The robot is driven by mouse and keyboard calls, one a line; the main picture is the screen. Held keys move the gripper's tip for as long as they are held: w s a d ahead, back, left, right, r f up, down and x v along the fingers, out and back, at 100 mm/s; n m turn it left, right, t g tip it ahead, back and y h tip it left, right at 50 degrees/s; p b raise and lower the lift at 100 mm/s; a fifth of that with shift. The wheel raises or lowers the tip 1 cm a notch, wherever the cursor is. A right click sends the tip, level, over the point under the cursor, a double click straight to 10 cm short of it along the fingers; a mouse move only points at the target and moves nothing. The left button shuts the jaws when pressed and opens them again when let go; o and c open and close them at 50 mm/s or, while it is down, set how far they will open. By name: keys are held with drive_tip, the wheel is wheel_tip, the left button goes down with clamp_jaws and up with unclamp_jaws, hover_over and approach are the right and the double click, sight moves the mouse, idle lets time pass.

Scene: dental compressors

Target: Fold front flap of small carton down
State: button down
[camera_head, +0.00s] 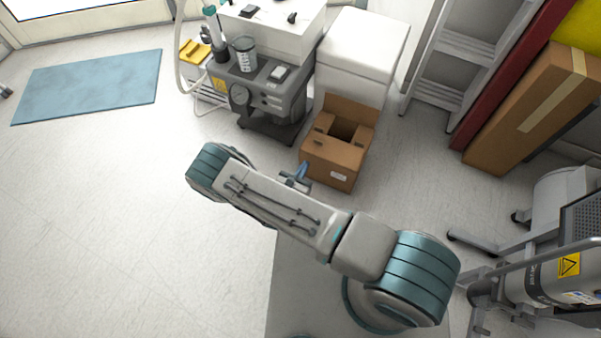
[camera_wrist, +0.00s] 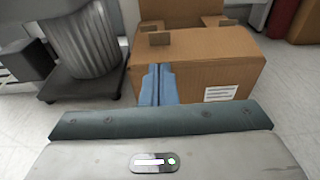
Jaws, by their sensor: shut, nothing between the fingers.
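The small brown carton (camera_head: 330,173) stands on the floor, and its label side shows in the wrist view (camera_wrist: 222,78). Its back flap (camera_head: 351,108) stands up behind the dark opening. A brown panel, seemingly the front flap (camera_head: 336,151), spans the near part of the top; its exact angle is hard to tell. My gripper (camera_head: 303,168) is at the carton's front left. In the wrist view its blue fingers (camera_wrist: 157,72) are shut together and empty, overlapping the left part of the carton's front. Whether they touch it is unclear.
A grey compressor unit (camera_head: 262,95) stands close to the carton's left. A white cabinet (camera_head: 362,55) is right behind it. A tall cardboard box (camera_head: 530,110) leans at the right, near wheeled equipment (camera_head: 550,245). Floor at the left is clear, with a blue mat (camera_head: 90,85).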

sight(318, 142)
drive_tip(key=x, duration=0.2)
drive_tip(key=b+x, duration=0.1)
drive_tip(key=x, duration=0.2)
drive_tip(key=b+x, duration=0.1)
drive_tip(key=x, duration=0.1)
drive_tip(key=shift+w+d+r, duration=0.2)
drive_tip(key=shift+w+r, duration=0.15)
drive_tip(key=shift+w, duration=0.05)
drive_tip(key=shift+w+d+r, duration=0.15)
drive_tip(key=shift+w+r, duration=0.05)
drive_tip(key=shift+w, duration=0.3)
